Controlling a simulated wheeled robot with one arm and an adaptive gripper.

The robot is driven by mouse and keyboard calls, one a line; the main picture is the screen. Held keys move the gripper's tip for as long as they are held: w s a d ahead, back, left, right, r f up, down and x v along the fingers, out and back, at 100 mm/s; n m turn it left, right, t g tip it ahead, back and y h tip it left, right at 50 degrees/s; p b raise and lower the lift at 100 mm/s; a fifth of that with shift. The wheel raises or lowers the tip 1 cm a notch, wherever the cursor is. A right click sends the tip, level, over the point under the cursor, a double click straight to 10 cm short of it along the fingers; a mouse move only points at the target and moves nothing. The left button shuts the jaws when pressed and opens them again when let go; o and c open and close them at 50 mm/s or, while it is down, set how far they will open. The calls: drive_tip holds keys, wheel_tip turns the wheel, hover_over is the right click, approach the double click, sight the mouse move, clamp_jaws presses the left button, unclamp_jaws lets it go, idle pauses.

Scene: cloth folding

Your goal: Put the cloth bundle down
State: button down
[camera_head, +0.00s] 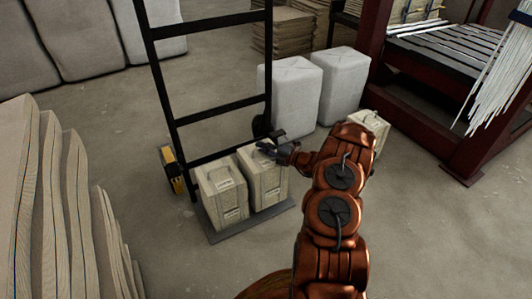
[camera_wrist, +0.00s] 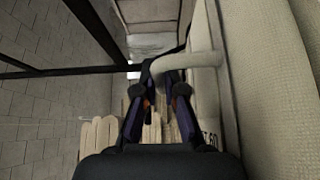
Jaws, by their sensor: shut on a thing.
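Two beige cloth bundles with top handles are at the hand truck's grey base plate (camera_head: 220,236), side by side and upright. The left bundle (camera_head: 222,195) stands on the plate. The right bundle (camera_head: 264,184) is held by my gripper (camera_head: 270,148) at its top; its underside is at the plate or very close above it, and I cannot tell which. In the wrist view, my gripper (camera_wrist: 160,88) is shut on the pale loop handle (camera_wrist: 188,62) of the bundle (camera_wrist: 208,85). My fingers hide part of the handle.
The hand truck's black frame (camera_head: 162,88) rises close behind the bundles. Another beige bundle (camera_head: 372,124) stands on the floor, partly behind my arm. White wrapped bales (camera_head: 292,92) stand behind. A dark red machine frame (camera_head: 478,150) is at right, stacked cloth (camera_head: 60,200) at left.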

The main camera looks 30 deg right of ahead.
drive_tip(key=shift+w+f+b, duration=0.1)
drive_tip(key=shift+w+b, duration=0.25)
drive_tip(key=shift+w, duration=0.15)
drive_tip(key=shift+f+b, duration=1)
drive_tip(key=shift+f, duration=0.6)
drive_tip(key=shift+r, duration=0.1)
drive_tip(key=c, duration=1.3)
unclamp_jaws()
drive_tip(key=shift+o, duration=0.2)
drive_tip(key=shift+f, duration=0.2)
drive_tip(key=shift+r, duration=0.1)
